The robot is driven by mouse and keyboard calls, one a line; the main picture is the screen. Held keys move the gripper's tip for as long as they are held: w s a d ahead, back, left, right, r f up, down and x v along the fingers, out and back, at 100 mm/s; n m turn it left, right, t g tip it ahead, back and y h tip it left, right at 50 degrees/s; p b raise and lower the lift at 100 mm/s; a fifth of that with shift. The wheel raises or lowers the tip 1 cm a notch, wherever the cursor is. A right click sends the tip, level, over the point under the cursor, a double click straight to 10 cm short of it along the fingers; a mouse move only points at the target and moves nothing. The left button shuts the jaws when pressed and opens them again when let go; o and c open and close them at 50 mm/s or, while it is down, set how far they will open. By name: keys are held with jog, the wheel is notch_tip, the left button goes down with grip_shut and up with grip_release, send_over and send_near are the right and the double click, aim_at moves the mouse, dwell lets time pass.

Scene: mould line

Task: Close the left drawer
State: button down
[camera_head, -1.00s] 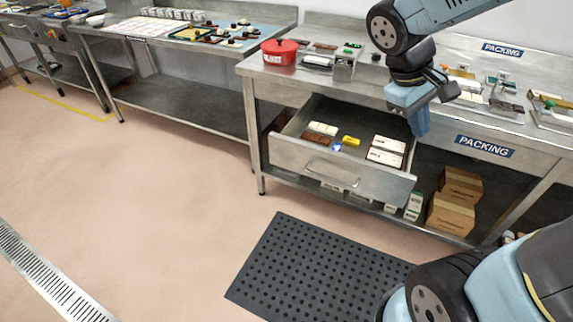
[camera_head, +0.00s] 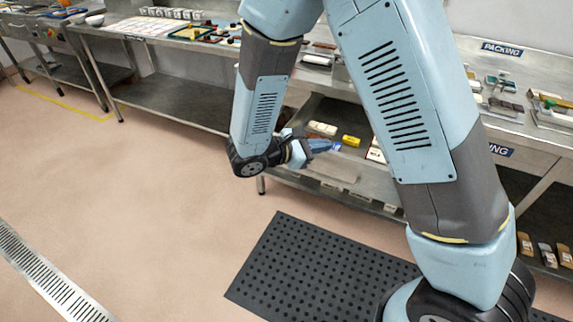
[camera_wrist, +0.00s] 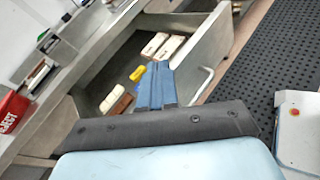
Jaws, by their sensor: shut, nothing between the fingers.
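The left drawer (camera_head: 342,172) is metal and stands open under the packing bench. My arm hides much of it in the head view. It holds white boxes (camera_head: 322,128), a yellow item (camera_head: 351,140) and brown pieces. In the wrist view the drawer's front panel (camera_wrist: 208,46) and its bar handle (camera_wrist: 206,84) show. My gripper (camera_head: 328,146) has its blue fingers together with nothing between them.
The packing bench (camera_head: 535,140) carries trays and small goods. A red container (camera_wrist: 12,112) stands on it in the wrist view. A black perforated mat (camera_head: 300,260) lies on the floor in front. The floor to the left is clear.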

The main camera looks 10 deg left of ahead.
jog(key=s+a+f+n+t+y, duration=0.35)
jog(key=a+f+n, duration=0.25)
jog(key=a+f, duration=0.2)
jog(key=s+a+f+n+t+y, duration=0.2)
jog(key=a+f+n+t+y, duration=0.1)
jog(key=a+f+n+t, duration=0.3)
jog(key=a+f+x, duration=0.1)
jog(key=f+x, duration=0.1)
jog(key=x, duration=1.1)
jog(key=shift+w+d+m+g, duration=0.2)
jog(key=shift+w+m+g, duration=0.2)
jog(key=shift+w, duration=0.2)
